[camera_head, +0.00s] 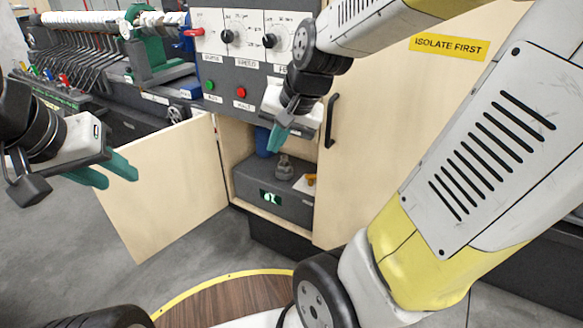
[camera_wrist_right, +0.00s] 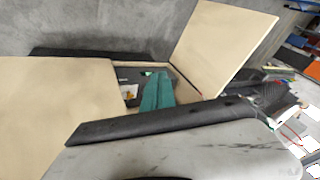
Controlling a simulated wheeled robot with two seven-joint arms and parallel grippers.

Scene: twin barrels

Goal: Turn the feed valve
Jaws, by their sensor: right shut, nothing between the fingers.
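In the head view the cabinet is open. Inside it, a grey box (camera_head: 262,184) with a lit green display carries a grey fitting (camera_head: 285,168) and a small yellow-orange piece (camera_head: 310,180) at its right. I cannot tell which of these is the feed valve. My right gripper (camera_head: 278,140) is shut and empty, its teal fingers pointing down before the cabinet opening, above the fitting in the picture. The right wrist view shows its fingers (camera_wrist_right: 157,90) over the opening, hiding part of the inside. My left gripper (camera_head: 119,180) is open and empty, left of the open door.
The open left door (camera_head: 160,190) swings out toward me. The right door (camera_head: 380,130) is closed, with a black handle (camera_head: 331,120) and an "ISOLATE FIRST" sign (camera_head: 449,48). A panel with knobs (camera_head: 240,45) stands above. A blue object (camera_head: 263,142) is deeper inside the cabinet.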

